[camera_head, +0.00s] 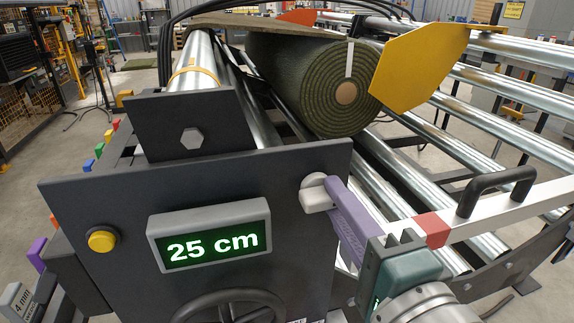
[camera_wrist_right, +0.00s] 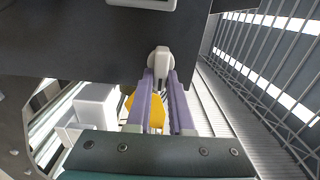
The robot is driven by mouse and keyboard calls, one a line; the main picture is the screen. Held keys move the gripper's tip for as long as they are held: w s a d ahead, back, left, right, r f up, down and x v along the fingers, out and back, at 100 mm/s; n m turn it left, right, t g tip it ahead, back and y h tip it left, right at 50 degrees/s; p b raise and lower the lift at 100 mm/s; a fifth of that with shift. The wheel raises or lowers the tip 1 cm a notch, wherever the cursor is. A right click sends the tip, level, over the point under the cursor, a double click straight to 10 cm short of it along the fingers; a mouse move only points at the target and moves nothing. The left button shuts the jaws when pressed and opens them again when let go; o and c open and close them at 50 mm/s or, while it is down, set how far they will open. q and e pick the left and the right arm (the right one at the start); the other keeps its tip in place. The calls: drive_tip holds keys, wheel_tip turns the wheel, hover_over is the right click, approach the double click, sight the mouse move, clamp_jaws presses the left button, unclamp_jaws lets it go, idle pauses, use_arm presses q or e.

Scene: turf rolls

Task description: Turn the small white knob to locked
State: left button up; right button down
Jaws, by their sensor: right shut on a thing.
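The small white knob (camera_head: 316,196) sits at the right end of the dark front panel (camera_head: 110,215), beside the lit display reading 25 cm (camera_head: 212,241). It also shows at the top middle of the right wrist view (camera_wrist_right: 160,60). My right gripper (camera_head: 334,200) has purple fingers and reaches in from the lower right. Its fingertips are shut on the knob, one on each side, as the right wrist view (camera_wrist_right: 161,76) shows. No locked or unlocked marking can be read beside the knob. My left gripper is not in view.
A yellow button (camera_head: 102,241) and a dark handwheel (camera_head: 232,308) are on the panel. A green turf roll (camera_head: 330,85) lies behind, near a yellow plate (camera_head: 417,66). A white bar (camera_head: 520,207) with a black handle (camera_head: 495,190) stands close to my right arm.

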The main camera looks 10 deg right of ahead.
idle(0.6)
drive_tip(key=c, duration=0.8)
unclamp_jaws()
drive_tip(key=s, duration=1)
drive_tip(key=shift+d+b, duration=0.15)
drive_tip(key=shift+b, duration=0.3)
